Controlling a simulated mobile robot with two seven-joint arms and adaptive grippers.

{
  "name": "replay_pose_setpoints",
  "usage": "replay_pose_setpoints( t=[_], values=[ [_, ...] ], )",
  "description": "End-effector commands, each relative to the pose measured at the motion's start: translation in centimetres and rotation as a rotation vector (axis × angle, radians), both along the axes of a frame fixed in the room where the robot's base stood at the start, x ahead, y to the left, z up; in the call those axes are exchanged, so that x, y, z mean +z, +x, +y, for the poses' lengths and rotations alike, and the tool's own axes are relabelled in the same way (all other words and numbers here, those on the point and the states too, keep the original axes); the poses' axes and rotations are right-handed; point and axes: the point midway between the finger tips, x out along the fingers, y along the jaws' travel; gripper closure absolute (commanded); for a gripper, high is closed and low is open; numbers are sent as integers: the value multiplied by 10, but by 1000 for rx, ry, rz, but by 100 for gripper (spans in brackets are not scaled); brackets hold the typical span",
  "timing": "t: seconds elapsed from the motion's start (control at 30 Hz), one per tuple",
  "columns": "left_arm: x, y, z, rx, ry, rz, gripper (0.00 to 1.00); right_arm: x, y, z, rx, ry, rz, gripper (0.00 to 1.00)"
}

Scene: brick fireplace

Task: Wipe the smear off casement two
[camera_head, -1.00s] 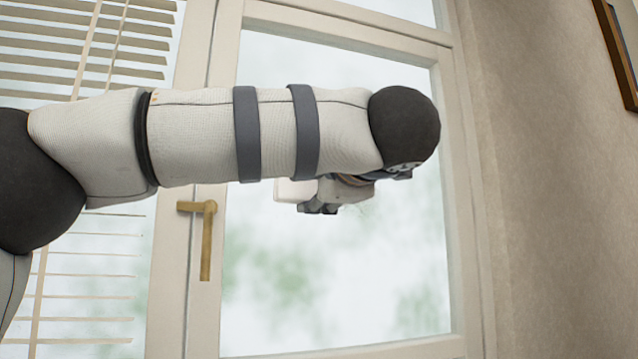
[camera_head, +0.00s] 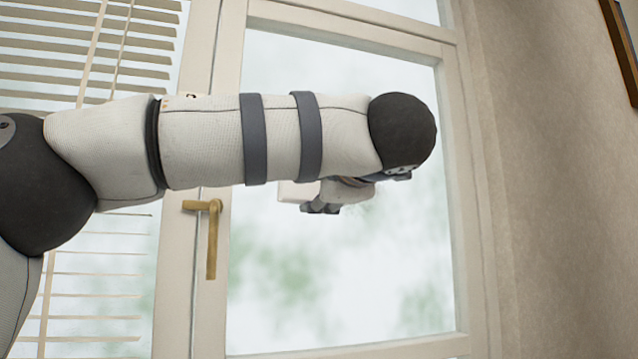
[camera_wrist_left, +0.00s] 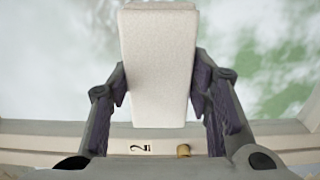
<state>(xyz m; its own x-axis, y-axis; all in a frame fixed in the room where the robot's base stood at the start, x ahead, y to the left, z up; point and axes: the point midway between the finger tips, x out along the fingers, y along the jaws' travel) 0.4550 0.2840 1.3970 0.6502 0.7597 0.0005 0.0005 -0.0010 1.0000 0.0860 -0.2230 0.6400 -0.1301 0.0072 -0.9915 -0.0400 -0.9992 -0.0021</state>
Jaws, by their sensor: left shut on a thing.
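My left gripper (camera_head: 322,207) is shut on a pale block-shaped wiping pad (camera_head: 294,192), in front of the glass of the right-hand casement (camera_head: 385,276). Most of the gripper hides behind my forearm and wrist. In the left wrist view the pad (camera_wrist_left: 160,65) sits between the two dark fingers (camera_wrist_left: 160,88), its long side pointing away toward the glass. A "2" mark (camera_wrist_left: 140,148) shows on the frame there. Whether the pad touches the glass I cannot tell. No distinct smear stands out from the blurred green and white seen through the pane.
A brass handle (camera_head: 213,240) sticks out from the casement's left stile, below my forearm. Slatted blinds (camera_head: 85,45) cover the left window. A plain wall (camera_head: 555,190) and part of a picture frame (camera_head: 622,45) are at right.

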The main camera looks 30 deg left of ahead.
Motion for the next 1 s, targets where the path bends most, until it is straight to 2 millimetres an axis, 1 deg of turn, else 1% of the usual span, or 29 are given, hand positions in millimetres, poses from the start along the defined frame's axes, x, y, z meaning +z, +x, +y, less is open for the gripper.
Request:
replay_pose_setpoints(
  t=[0.37,0.47,0.67,0.87,1.0],
  values=[
    [0,4,5,1,-1,-1,76,1,1,0,0,0,-5,60],
    [0,9,0,1,1,0,76,1,2,0,0,0,-6,60],
    [0,25,-15,0,1,0,76,2,2,0,0,0,-7,60],
    [0,31,-21,1,1,-1,76,1,2,0,0,0,-6,60],
    [-1,45,-31,0,1,0,76,0,0,0,0,0,-1,60]
  ],
)
